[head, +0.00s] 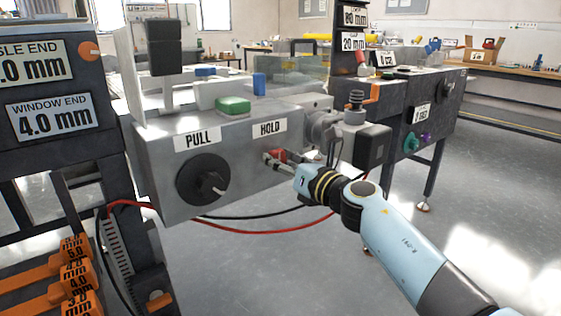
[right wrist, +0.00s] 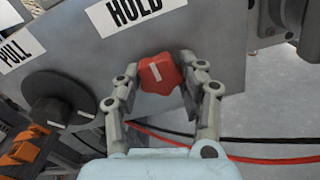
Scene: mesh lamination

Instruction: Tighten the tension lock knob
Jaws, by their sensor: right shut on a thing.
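The red lobed knob (head: 277,154) sits under the HOLD label (head: 269,129) on the front of a grey machine box. In the right wrist view the red knob (right wrist: 160,73) shows a white mark line and sits between both fingers. My right gripper (head: 272,160) is shut on this knob, with its fingers at either side of it; it also shows in the right wrist view (right wrist: 162,85). My left gripper is not in view.
A large black dial (head: 203,179) under the PULL label (head: 197,138) sits left of the knob. Red and black cables (head: 262,230) hang below the box. A metal clamp assembly (head: 325,130) stands right of the knob. Open floor lies in front.

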